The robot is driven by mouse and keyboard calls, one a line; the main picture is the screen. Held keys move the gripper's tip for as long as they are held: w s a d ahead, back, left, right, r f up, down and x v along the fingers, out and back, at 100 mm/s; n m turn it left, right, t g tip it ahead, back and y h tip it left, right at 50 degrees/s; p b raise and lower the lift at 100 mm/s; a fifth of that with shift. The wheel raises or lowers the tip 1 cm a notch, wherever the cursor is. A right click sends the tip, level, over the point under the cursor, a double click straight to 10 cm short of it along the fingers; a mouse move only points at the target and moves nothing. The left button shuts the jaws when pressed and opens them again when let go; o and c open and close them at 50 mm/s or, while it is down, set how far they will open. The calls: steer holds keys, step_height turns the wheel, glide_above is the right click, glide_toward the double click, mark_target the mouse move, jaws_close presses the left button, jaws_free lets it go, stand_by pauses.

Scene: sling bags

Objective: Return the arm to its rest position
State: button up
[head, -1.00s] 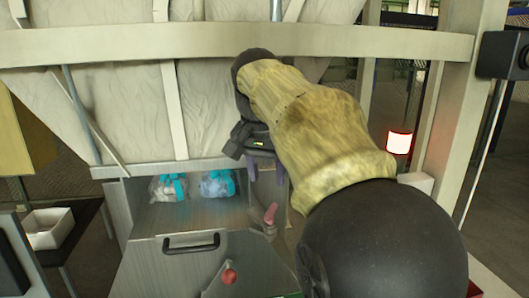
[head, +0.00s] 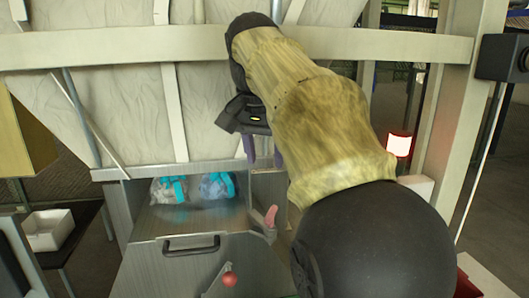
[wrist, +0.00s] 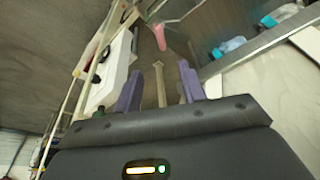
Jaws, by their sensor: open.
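My gripper (head: 263,150) hangs from my arm in front of the cream frame in the head view. Its two purple fingers point down and are apart. The wrist view also shows the open gripper (wrist: 160,92) with nothing between its fingers. My arm, in a tan cover with dark joints, is raised across the middle and right of the head view.
Two clear bags with blue parts (head: 168,190) (head: 217,186) lie in the metal compartment below. A pink-handled lever (head: 271,216) and a red knob (head: 229,279) are near it. A cream beam (head: 130,47) crosses behind. A red-and-white lamp (head: 398,145) stands right.

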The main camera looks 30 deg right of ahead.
stand_by(0.3)
steer(key=w+a+f+n+y, duration=0.1)
steer(key=a+f+n, duration=0.15)
steer(key=f, duration=0.75)
steer(key=w+a+f+n, duration=0.2)
steer(key=f+n, duration=0.1)
steer(key=f, duration=0.8)
steer(key=s+a+f+n, duration=0.2)
steer(key=s+f, duration=0.3)
steer(key=f, duration=0.3)
steer(key=s+a+f+n+y, duration=0.1)
steer(key=s+a+f, duration=0.2)
steer(key=s+f, duration=0.3)
step_height(320, 180, down, 4)
steer(key=shift+r+n+b, duration=0.25)
steer(key=shift+n+b, duration=0.1)
